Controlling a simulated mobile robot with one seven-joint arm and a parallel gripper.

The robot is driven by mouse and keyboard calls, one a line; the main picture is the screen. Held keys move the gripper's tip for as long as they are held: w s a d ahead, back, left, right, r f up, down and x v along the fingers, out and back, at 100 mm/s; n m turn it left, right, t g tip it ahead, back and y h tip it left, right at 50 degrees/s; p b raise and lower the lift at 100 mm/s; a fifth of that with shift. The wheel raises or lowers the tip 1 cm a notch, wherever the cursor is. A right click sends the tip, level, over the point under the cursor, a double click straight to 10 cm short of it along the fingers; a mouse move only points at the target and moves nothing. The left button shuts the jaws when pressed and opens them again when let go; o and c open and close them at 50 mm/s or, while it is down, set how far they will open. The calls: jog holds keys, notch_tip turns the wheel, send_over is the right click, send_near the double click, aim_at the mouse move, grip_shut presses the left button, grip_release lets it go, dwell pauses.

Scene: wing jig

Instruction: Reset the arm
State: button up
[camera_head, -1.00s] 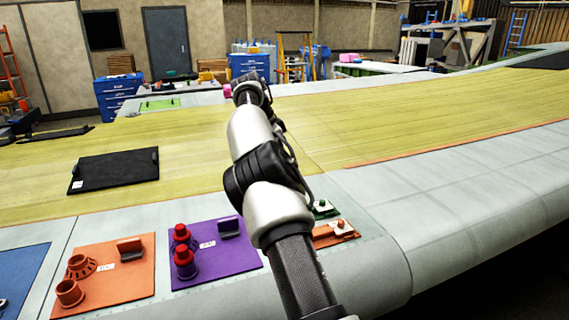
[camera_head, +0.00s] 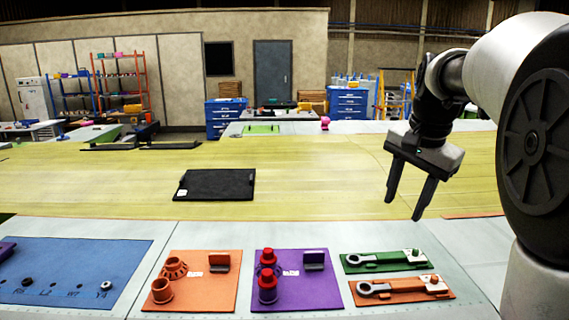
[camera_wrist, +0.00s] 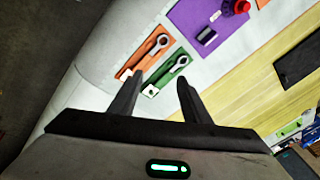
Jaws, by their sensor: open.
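My gripper (camera_head: 408,200) hangs at the right of the head view with its two dark fingers pointing down and apart. It is open, with nothing between the fingers, and is raised above the wing surface. My arm fills the right edge of the head view. In the wrist view the open fingers (camera_wrist: 157,90) show over the wing, near the green mat (camera_wrist: 163,84) and the orange wrench mat (camera_wrist: 143,62).
On the wing's near strip lie a blue mat (camera_head: 62,284), an orange mat (camera_head: 213,296) with orange cups, a purple mat (camera_head: 310,299) with red-topped parts, and two wrench mats (camera_head: 440,264). A black mat (camera_head: 216,192) lies on the yellow surface (camera_head: 320,180).

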jog(key=s+a+f+n, duration=0.2)
jog(key=s+a+n, duration=0.1)
jog(key=s, duration=0.4)
jog(key=s+a+f+n+t, duration=0.1)
jog(key=s+a+f+n, duration=0.2)
jog(key=s, duration=0.5)
jog(key=s+a+f+n+t, duration=0.1)
jog(key=s+a+f+n, duration=0.1)
jog(key=s+a+n, duration=0.2)
jog(key=s, duration=0.3)
jog(key=shift+s+a+f, duration=0.25)
jog(key=shift+a+f, duration=0.05)
jog(key=shift+f, duration=0.1)
